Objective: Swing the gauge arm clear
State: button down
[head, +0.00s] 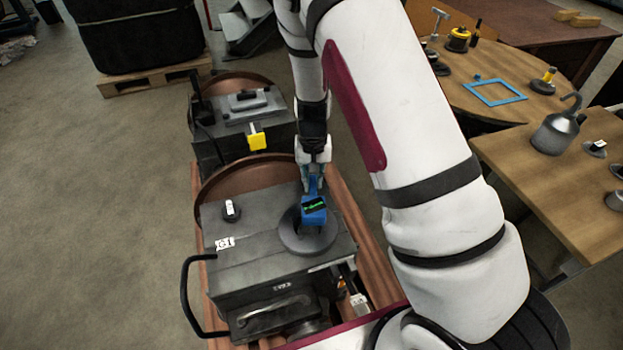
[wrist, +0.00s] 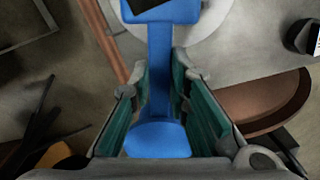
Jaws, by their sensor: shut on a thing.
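The blue gauge arm (head: 315,212) stands over a round dark ring (head: 296,238) on top of the near grey engine block. A small dark display with green marks shows on its head. In the wrist view its blue stem (wrist: 160,70) runs between the two green-padded fingers, with a rounded blue end nearest the camera. My gripper (head: 313,184) points down from above and is shut on this stem. The lower part of the gauge arm and how it meets the ring are hard to make out.
The near block (head: 260,260) has a small labelled knob (head: 231,210) and a black bar handle (head: 186,295). A second block with a yellow piece (head: 257,138) stands behind. A wooden table with an oil can (head: 556,130) is at right. Open floor lies left.

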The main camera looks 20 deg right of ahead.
jog(key=w+d+n+b, duration=0.1)
jog(key=w+d+n, duration=0.3)
jog(key=n, duration=0.6)
jog(key=w+d+n+b, duration=0.2)
jog(key=w+d+n, duration=0.2)
jog(key=d+n, duration=0.4)
jog(key=shift+w+n, duration=0.3)
jog(key=shift+n, duration=1.5)
jog(key=c, duration=1.5)
grip_release()
jog(key=shift+w+a, duration=0.1)
